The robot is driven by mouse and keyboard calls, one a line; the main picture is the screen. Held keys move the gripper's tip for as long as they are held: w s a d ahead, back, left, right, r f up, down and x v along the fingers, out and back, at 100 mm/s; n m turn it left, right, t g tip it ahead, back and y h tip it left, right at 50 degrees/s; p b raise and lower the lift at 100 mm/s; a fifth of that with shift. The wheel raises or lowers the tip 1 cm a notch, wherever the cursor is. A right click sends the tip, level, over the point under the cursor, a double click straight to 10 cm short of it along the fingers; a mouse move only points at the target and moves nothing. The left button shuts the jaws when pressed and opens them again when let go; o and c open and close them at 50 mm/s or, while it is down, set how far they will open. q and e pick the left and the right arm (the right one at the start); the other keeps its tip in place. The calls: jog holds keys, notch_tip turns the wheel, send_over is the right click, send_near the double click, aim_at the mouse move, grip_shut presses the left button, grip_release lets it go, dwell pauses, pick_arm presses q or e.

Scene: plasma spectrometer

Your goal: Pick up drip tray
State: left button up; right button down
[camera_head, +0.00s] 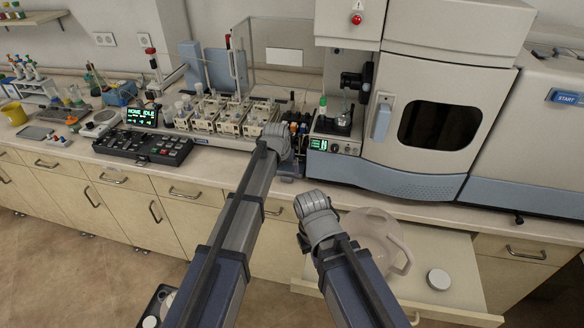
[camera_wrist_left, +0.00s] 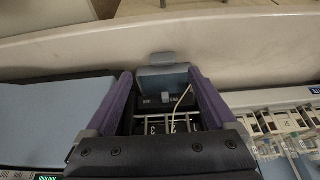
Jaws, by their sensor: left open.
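In the left wrist view a small blue-grey tray-like part with a raised tab (camera_wrist_left: 163,75), which looks like the drip tray, sits at the front of a dark unit on the bench. My left gripper (camera_wrist_left: 160,82) is open, with its two purple fingers on either side of this part. I cannot tell whether they touch it. In the head view my left arm's wrist covers this spot at the bench front, and the tray cannot be made out. My right arm shows in the head view, but its gripper fingers are hidden.
The bench holds a control panel (camera_head: 141,148), a row of sample modules (camera_head: 222,118) and a large spectrometer (camera_head: 437,95). An open drawer below on the right holds a clear jug (camera_head: 377,238) and a white round lid (camera_head: 438,279). A thin cable (camera_wrist_left: 181,103) runs between the left fingers.

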aim_at(286, 178)
pick_arm(q)
jog(key=b+x, duration=0.3)
jog(key=x, duration=0.1)
jog(key=b+x, duration=0.4)
jog(key=shift+w+a+b, duration=0.2)
jog(key=shift+w+b, duration=0.05)
jog(key=shift+b, duration=0.05)
pick_arm(e)
jog(key=f, duration=0.7)
jog(key=shift+s+a+f, duration=0.15)
jog(key=shift+s+f, duration=0.1)
jog(key=shift+f, duration=0.05)
jog(key=shift+r, duration=0.1)
pick_arm(q)
grip_shut()
